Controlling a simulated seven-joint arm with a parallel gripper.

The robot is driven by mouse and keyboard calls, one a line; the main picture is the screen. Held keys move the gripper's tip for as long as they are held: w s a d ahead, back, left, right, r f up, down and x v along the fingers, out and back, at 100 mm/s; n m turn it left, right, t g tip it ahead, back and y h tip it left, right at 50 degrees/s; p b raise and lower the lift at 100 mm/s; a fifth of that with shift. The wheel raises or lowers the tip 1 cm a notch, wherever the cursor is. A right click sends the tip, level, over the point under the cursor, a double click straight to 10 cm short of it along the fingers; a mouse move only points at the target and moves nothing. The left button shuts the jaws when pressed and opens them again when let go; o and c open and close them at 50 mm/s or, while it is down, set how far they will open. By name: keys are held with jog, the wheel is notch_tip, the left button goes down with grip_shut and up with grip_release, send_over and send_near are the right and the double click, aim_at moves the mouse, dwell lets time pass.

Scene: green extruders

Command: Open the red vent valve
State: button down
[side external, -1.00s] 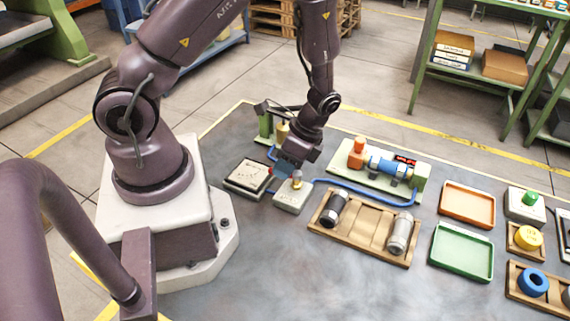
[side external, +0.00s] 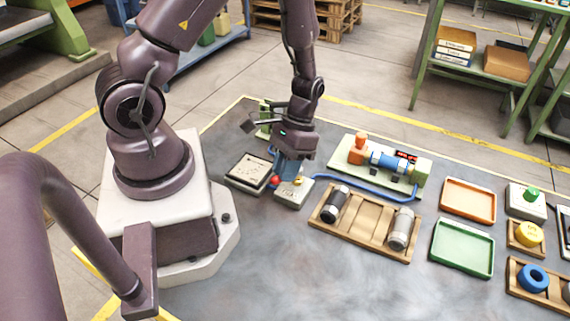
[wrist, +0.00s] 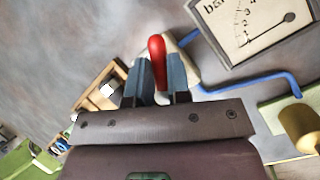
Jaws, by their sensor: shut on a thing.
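The red vent valve handle (wrist: 157,48) shows between my gripper's two blue-grey fingers in the wrist view. My gripper (wrist: 157,84) is shut on it, with its red end sticking out past the fingers. In the side view a bit of the red handle (side external: 276,181) shows just left of my gripper (side external: 288,176), low over the white valve block (side external: 291,196). A brass-coloured part (side external: 298,181) shows at the right of the fingers.
A pressure gauge panel (side external: 247,170) stands close left of the valve block; its dial (wrist: 268,28) shows in the wrist view. A blue hose (side external: 349,190) runs right to a pump unit (side external: 380,165). A wooden tray (side external: 366,227) with cylinders lies to the right.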

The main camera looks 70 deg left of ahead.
jog(key=n, duration=0.1)
jog(key=n+t+h, duration=0.1)
jog(key=n, duration=0.1)
jog(key=shift+w+d+n, duration=0.15)
jog(key=shift+d+n, duration=0.15)
jog(key=shift+d, duration=0.05)
jog(key=shift+w+d+n+t+h, duration=0.1)
jog(key=shift+d+n+t+h, duration=0.2)
jog(key=shift+n, duration=0.4)
jog(key=shift+w+n+t+h, duration=0.1)
jog(key=shift+n+t, duration=0.3)
jog(key=shift+n, duration=0.3)
jog(key=c, duration=1.1)
grip_release()
jog(key=v, duration=1.3)
jog(key=shift+d, duration=0.1)
jog(key=shift+s, duration=0.1)
